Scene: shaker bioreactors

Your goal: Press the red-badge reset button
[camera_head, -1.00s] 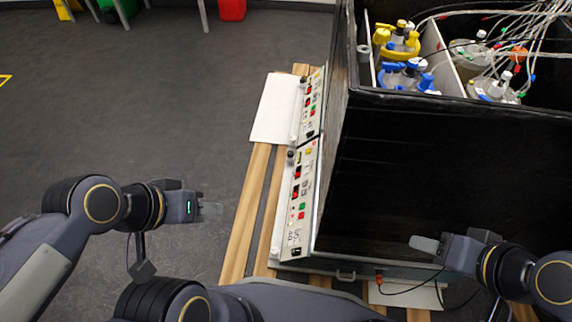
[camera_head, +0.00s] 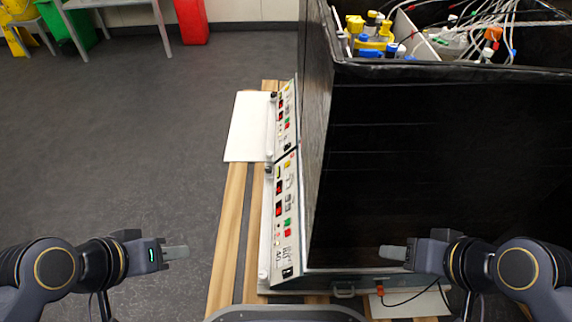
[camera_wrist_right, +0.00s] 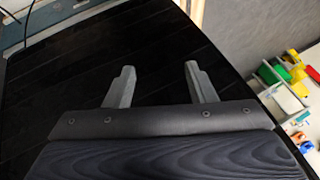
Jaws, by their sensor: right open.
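Two white control panels slope along the left side of a black box. The near panel (camera_head: 284,256) and the far panel (camera_head: 272,122) each carry small red, green and yellow parts. A small red button (camera_head: 287,233) sits below a green button (camera_head: 287,223) on the near panel. Any badge is too small to tell. My left gripper (camera_head: 188,252) hangs left of the near panel, apart from it, seen side-on. My right gripper (camera_head: 382,252) is in front of the black box, right of the panels. In the right wrist view its two fingers (camera_wrist_right: 160,75) are apart with nothing between them.
The black box (camera_head: 430,160) holds several vessels with coloured caps and tubes, and fills the right side. Wooden slats (camera_head: 229,235) run under the panels, with a white board (camera_head: 248,127) at the far end.

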